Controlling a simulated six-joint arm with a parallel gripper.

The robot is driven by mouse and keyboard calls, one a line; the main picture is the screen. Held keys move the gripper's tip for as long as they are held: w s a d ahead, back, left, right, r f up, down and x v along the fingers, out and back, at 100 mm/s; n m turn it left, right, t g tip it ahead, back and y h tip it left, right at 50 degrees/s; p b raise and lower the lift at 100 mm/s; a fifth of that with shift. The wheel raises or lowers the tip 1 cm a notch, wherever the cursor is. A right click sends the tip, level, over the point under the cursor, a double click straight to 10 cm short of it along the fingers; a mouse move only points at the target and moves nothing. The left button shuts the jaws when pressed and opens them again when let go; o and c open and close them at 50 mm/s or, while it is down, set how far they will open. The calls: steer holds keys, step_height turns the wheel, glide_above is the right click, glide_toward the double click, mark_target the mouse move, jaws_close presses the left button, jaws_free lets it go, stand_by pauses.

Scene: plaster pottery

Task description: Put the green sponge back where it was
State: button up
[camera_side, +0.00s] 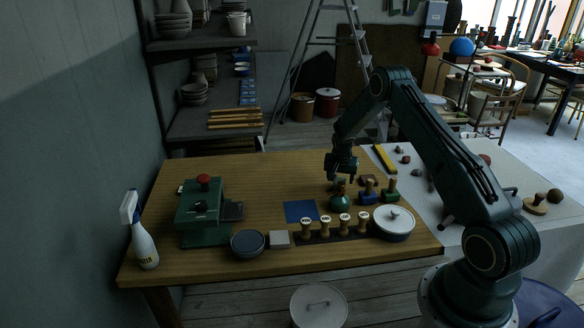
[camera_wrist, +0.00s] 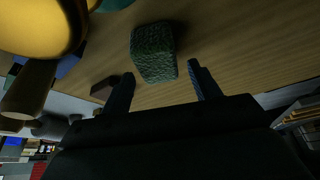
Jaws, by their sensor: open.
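The green sponge (camera_wrist: 153,52) is a dark, rough-textured block in the wrist view. It appears to rest on the wooden table. My gripper (camera_wrist: 161,70) is open, with one finger on each side of the sponge's near end. A gap shows between each finger and the sponge, so neither seems to touch it. In the side view my gripper (camera_side: 338,178) is low over the back of the table, just behind a teal bottle (camera_side: 339,202) with an orange-brown top. I cannot make out the sponge in the side view; the gripper and bottle likely hide it.
A blue mat (camera_side: 300,211) lies left of the bottle. Blue (camera_side: 368,193) and green (camera_side: 390,191) handled tools and a brown block (camera_wrist: 104,88) are close by. Several wooden stamps, a lidded white pot (camera_side: 394,224) and a green press (camera_side: 203,212) stand on the table. Its back left is clear.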

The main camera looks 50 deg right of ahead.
steer(key=v, duration=1)
steer(key=shift+r, duration=0.3)
steer(key=shift+a+r, duration=0.1)
steer(key=shift+a, duration=0.05)
steer(key=s+a+r+n+t+y, duration=0.1)
steer(key=s+a+r+n, duration=0.2)
steer(key=a+r, duration=0.75)
steer(key=s+a+r+n+t+y, duration=0.1)
steer(key=s+a+r+n, duration=0.25)
steer(key=a+r, duration=0.75)
steer(key=s+a+r+n+t+y, duration=0.1)
steer(key=s+a+r+n, duration=0.1)
steer(key=s+a, duration=0.4)
steer(key=s+a+r+n+y, duration=0.1)
steer(key=s+a+n, duration=0.4)
steer(key=s, duration=1)
steer(key=shift+s+a+r+t, duration=0.2)
steer(key=shift+a+r+t, duration=0.2)
steer(key=shift+a+r, duration=0.45)
